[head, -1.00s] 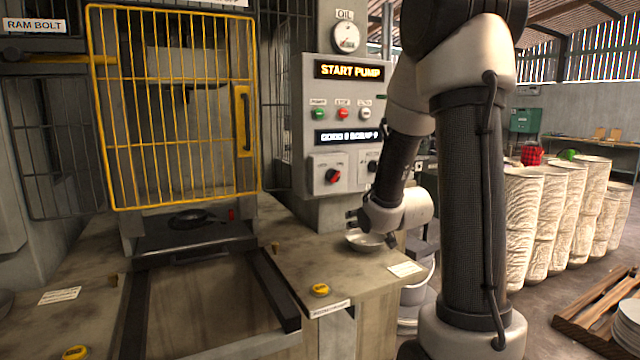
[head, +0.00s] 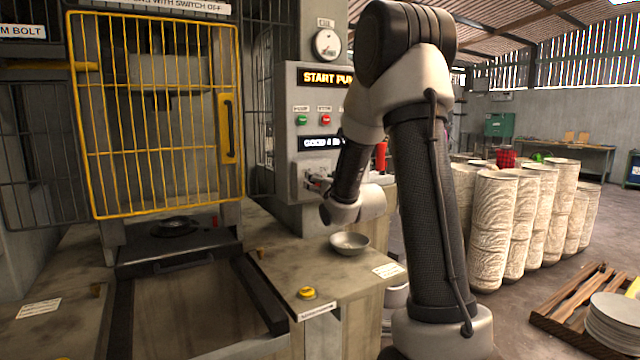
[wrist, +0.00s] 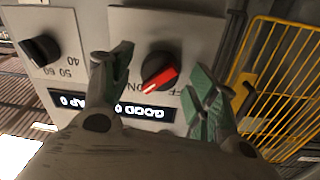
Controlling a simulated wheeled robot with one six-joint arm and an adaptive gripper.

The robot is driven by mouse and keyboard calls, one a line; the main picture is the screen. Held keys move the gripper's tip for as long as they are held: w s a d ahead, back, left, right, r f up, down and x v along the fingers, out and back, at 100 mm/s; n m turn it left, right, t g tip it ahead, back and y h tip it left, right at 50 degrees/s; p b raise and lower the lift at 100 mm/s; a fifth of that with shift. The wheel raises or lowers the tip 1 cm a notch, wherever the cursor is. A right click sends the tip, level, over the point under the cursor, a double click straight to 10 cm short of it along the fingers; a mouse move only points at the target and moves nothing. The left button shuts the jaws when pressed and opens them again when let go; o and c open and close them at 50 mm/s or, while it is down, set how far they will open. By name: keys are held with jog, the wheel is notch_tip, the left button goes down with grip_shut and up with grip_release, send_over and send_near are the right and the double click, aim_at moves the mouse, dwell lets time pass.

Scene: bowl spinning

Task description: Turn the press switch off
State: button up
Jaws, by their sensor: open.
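The press switch (wrist: 160,72) is a black rotary knob with a red pointer on a grey plate, seen in the wrist view with ON and OFF lettering beside it. My gripper (wrist: 160,88) is open, with its green-padded fingers on either side of the knob, apart from it. In the head view my gripper (head: 318,183) is at the front of the grey control panel (head: 285,150), where my arm and gripper mostly hide the switch. Whether the fingertips reach the knob's depth is hard to tell.
A second black dial (wrist: 40,50) is beside the switch plate. A yellow cage door (head: 160,110) stands left of the panel. A metal bowl (head: 349,243) and a yellow button (head: 306,293) are on the bench below. Several ribbed pale drums (head: 495,225) stand at the right.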

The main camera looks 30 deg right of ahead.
jog(key=shift+w, duration=0.1)
jog(key=c, duration=1)
jog(key=shift+n, duration=0.3)
jog(key=n, duration=0.3)
jog(key=shift+n, duration=0.4)
jog(key=n, duration=0.4)
jog(key=shift+n+t, duration=0.3)
jog(key=shift+n, duration=0.1)
jog(key=n, duration=0.4)
jog(key=shift+f+n+y, duration=0.15)
jog(key=shift+n+y, duration=0.45)
jog(key=shift+n, duration=2.1)
